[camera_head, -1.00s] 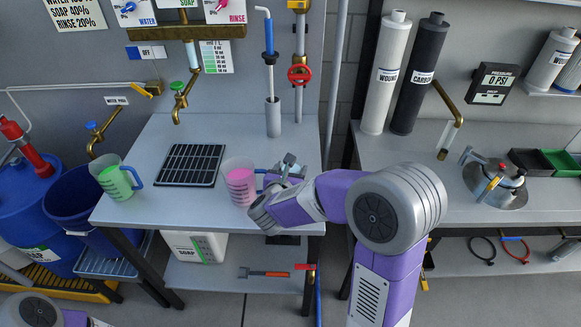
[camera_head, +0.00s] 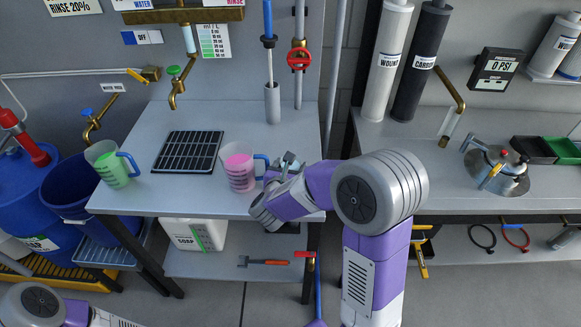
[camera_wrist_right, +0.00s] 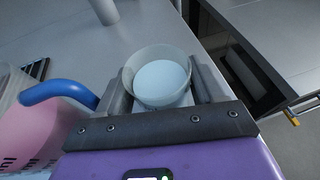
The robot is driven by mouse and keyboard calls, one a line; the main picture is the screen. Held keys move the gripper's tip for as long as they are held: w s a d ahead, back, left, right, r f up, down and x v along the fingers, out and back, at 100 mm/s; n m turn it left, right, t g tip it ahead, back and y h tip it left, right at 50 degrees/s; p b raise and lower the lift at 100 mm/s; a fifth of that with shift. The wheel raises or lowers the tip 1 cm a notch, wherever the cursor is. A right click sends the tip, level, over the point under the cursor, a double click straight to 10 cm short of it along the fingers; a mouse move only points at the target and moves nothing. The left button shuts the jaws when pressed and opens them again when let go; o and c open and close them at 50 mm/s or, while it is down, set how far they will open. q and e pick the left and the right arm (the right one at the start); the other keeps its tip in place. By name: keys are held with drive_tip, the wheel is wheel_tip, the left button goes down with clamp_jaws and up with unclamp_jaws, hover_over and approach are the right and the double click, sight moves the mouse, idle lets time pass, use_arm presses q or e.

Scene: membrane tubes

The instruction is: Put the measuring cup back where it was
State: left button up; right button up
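A small clear round cup (camera_wrist_right: 162,76) with pale bluish-white contents sits between the fingers of my right gripper (camera_wrist_right: 163,95) in the right wrist view. The fingers lie along both its sides and appear to touch it. In the head view my right gripper (camera_head: 284,168) is at the table's front right, and the small cup is hardly visible there. A pink-filled measuring cup (camera_head: 238,172) with a blue handle stands just left of the gripper; it also shows in the right wrist view (camera_wrist_right: 28,128). A green-filled measuring cup (camera_head: 111,170) stands at the table's left edge. My left gripper is out of view.
A black drain grid (camera_head: 187,152) lies between the two large cups. A grey upright holder (camera_head: 272,103) stands at the table's back right. Brass taps (camera_head: 178,85) hang behind. A second bench (camera_head: 375,150) is to the right, across a gap.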

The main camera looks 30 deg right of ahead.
drive_tip(key=shift+o, duration=0.3)
drive_tip(key=shift+r, duration=0.2)
drive_tip(key=p+v, duration=0.2)
drive_tip(key=v, duration=1)
